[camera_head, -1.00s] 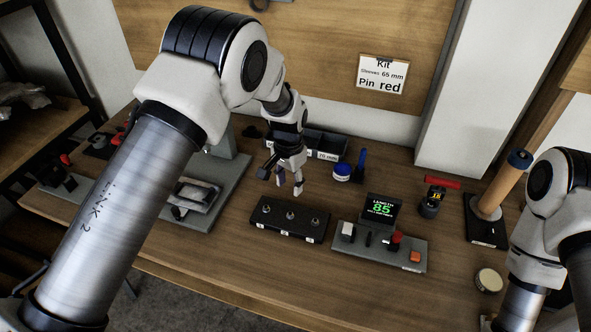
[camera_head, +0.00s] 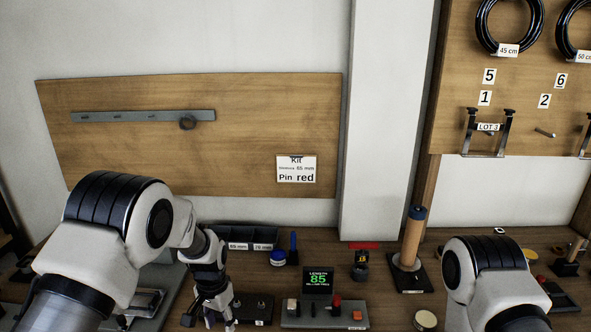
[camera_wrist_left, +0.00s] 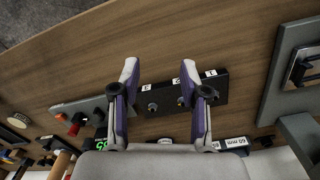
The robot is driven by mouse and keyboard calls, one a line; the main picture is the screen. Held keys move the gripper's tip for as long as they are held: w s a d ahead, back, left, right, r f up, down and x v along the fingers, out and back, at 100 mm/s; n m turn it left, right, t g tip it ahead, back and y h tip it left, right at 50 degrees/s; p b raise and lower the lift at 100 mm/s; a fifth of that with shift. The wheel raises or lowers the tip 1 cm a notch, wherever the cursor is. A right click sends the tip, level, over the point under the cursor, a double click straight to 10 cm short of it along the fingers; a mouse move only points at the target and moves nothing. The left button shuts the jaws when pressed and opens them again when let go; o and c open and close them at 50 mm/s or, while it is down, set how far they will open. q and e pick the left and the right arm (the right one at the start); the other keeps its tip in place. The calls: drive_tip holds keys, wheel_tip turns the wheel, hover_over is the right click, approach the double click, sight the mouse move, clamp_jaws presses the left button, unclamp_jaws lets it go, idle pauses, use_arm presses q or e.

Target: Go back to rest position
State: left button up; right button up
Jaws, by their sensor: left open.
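My left gripper (camera_head: 217,312) hangs over the bench at the lower left of the head view, its fingertips near the bottom edge. In the left wrist view my left gripper (camera_wrist_left: 159,72) has its two purple and white fingers spread wide, with nothing between them. Below them is the black block (camera_wrist_left: 165,98) with several studs and number labels; it also shows in the head view (camera_head: 256,307). I cannot tell the exact height above it. My right arm (camera_head: 488,278) shows at the lower right, but its gripper is out of the picture.
The length device (camera_head: 318,284) reads 85. Bins (camera_head: 240,238) stand behind the left gripper. A wooden post (camera_head: 411,236) stands near my right arm. A kit card (camera_head: 296,168) reads sleeves 65 mm, pin red. Rings (camera_head: 500,45) hang at upper right.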

use_arm(q)
drive_tip(key=s+f, duration=0.2)
drive_tip(key=s+a+f+g, duration=0.1)
drive_tip(key=f, duration=0.2)
drive_tip(key=s+a+f+g+b, duration=0.1)
drive_tip(key=s+f, duration=0.1)
drive_tip(key=f, duration=0.1)
drive_tip(key=shift+s+n, duration=0.3)
drive_tip(key=shift+s, duration=0.05)
drive_tip(key=s+a+f+n+b, duration=0.1)
drive_tip(key=s+f, duration=0.2)
drive_tip(key=s, duration=0.6)
drive_tip(key=s+a+f+n+t+b, duration=0.1)
drive_tip(key=s+f, duration=0.3)
drive_tip(key=s, duration=0.5)
drive_tip(key=s+a+f+n+t+b, duration=0.1)
drive_tip(key=s+a+f+n, duration=0.1)
drive_tip(key=s, duration=0.8)
drive_tip(key=shift+a+f, duration=0.6)
drive_tip(key=shift+f, duration=0.3)
